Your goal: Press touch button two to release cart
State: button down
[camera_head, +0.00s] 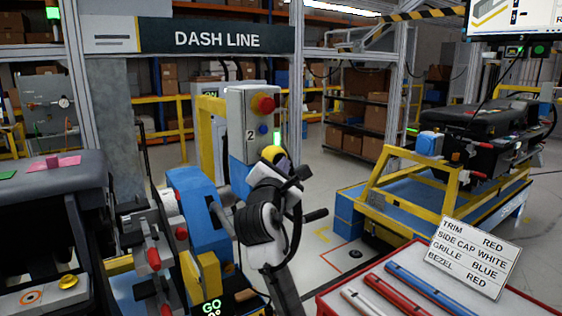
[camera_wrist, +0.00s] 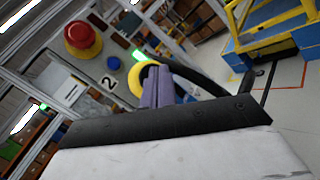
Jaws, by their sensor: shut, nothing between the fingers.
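A grey control box (camera_head: 238,108) marked "2" stands on a blue and yellow post in the head view. It has a red knob (camera_head: 264,104), a small blue button (camera_head: 262,129) and a lit green strip on its side. Low on it is a round yellow-rimmed touch button (camera_head: 272,152), partly hidden by my gripper (camera_head: 283,163). In the wrist view, the box also shows the red knob (camera_wrist: 82,38), the "2" label (camera_wrist: 107,83) and the yellow rim (camera_wrist: 136,80). My shut, empty fingers (camera_wrist: 156,82) overlap that rim; I cannot tell whether they touch the button.
A yellow-framed cart (camera_head: 400,190) with a dark dashboard module (camera_head: 470,115) stands at the right. A red-edged table (camera_head: 335,298) with coloured strips and a sign (camera_head: 472,258) is at front right. Another dark dashboard (camera_head: 45,195) is at the left. Open floor lies behind the box.

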dwell(0.5)
jog(key=shift+s+d, duration=0.4)
jog(key=shift+s, duration=0.25)
jog(key=s+d, duration=0.1)
jog(key=s, duration=0.1)
jog(key=s+d, duration=0.2)
dwell(0.4)
dwell(0.4)
